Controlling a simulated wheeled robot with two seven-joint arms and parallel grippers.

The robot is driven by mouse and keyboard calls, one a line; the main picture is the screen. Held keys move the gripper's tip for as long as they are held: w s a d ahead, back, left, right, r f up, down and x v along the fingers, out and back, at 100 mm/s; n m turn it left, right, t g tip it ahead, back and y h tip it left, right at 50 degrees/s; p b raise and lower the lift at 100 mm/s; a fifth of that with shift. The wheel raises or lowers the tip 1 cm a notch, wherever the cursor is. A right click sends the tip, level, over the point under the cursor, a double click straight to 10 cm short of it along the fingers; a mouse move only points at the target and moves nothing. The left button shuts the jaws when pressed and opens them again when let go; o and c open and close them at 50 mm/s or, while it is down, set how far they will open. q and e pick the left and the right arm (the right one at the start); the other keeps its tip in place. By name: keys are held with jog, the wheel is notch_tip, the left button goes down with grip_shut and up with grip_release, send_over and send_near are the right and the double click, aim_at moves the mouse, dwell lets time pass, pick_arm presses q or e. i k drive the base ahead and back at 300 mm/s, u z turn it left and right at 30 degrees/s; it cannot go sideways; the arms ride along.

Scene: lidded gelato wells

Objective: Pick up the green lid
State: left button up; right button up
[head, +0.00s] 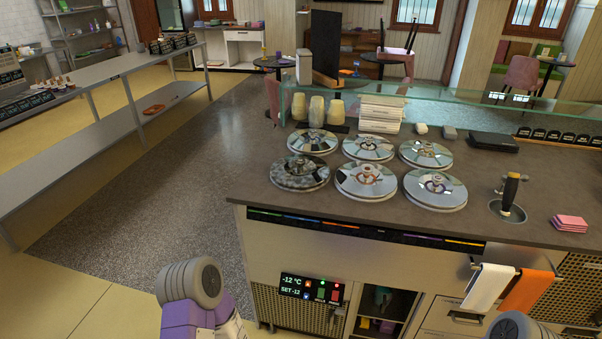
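Several round, shiny metal lids with centre knobs sit on wells in the counter, in two rows. The back row has a left lid (313,141), a middle lid (368,149) and a right lid (426,154). The front row has a left lid (299,172), a middle lid (366,181) and a right lid (435,189). All look silver and reflective; I cannot tell which one is the green lid. Coloured strips line the counter's front edge below them. Parts of my arms show at the bottom, but neither gripper is in view.
The dark counter (270,205) has a glass shelf (450,95) along its back. A handled tool stands in a round well (507,209) at right, near pink pads (570,223). White and orange towels (526,291) hang in front. Open floor lies left of the counter.

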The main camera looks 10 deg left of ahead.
aim_at(295, 172)
jog(key=u, duration=2.1)
jog(key=i, duration=1.45)
jog(key=z, duration=2.2)
